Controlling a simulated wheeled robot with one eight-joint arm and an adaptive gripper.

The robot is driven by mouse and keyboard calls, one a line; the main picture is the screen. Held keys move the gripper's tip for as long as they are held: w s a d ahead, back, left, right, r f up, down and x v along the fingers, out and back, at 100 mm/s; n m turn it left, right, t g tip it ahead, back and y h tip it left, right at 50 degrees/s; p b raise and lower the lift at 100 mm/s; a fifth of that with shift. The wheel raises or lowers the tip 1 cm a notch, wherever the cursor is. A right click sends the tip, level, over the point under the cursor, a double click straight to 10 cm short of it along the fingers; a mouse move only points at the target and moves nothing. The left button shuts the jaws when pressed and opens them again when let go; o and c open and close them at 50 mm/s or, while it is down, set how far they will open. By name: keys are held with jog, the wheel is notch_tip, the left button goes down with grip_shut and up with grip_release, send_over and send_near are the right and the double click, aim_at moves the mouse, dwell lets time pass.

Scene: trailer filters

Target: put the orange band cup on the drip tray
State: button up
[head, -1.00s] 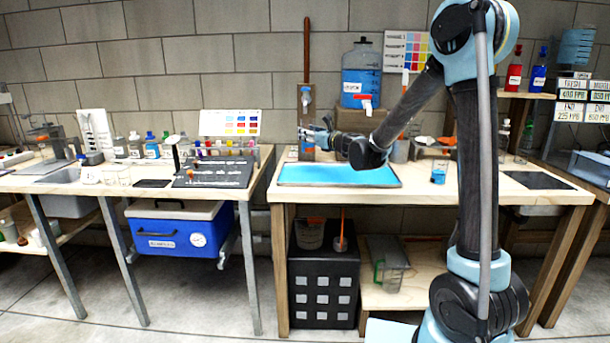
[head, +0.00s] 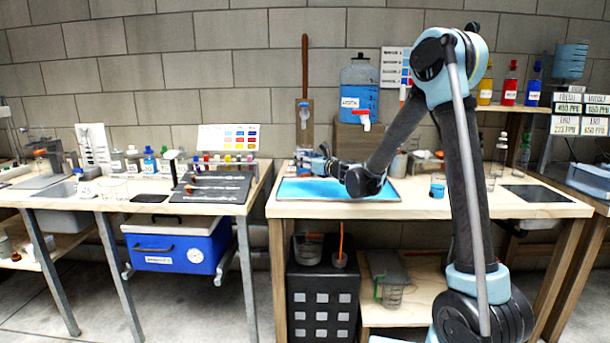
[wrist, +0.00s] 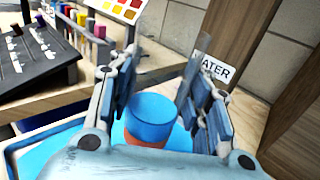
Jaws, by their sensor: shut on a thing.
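The orange band cup (wrist: 150,112) shows in the wrist view between the two fingers of my gripper (wrist: 163,80), with blue contents and an orange band low on its side. My gripper is shut on it. In the head view my gripper (head: 322,160) is low over the back left part of the blue drip tray (head: 345,191). The tray's edge and blue surface also show below the cup in the wrist view (wrist: 28,150). I cannot tell whether the cup's bottom touches the tray. In the head view I cannot make out the cup clearly at the fingers.
A blue-band cup (head: 438,187) stands right of the tray. A post with a tap (head: 304,115) stands behind the tray. A black rack (head: 212,187) is on the left bench.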

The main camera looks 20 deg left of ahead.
aim_at(308, 171)
jog(key=shift+f, duration=2.4)
jog(key=o, duration=1.2)
jog(key=shift+f, duration=0.1)
jog(key=shift+o, duration=0.2)
jog(key=v, duration=1.2)
jog(key=shift+d, duration=0.1)
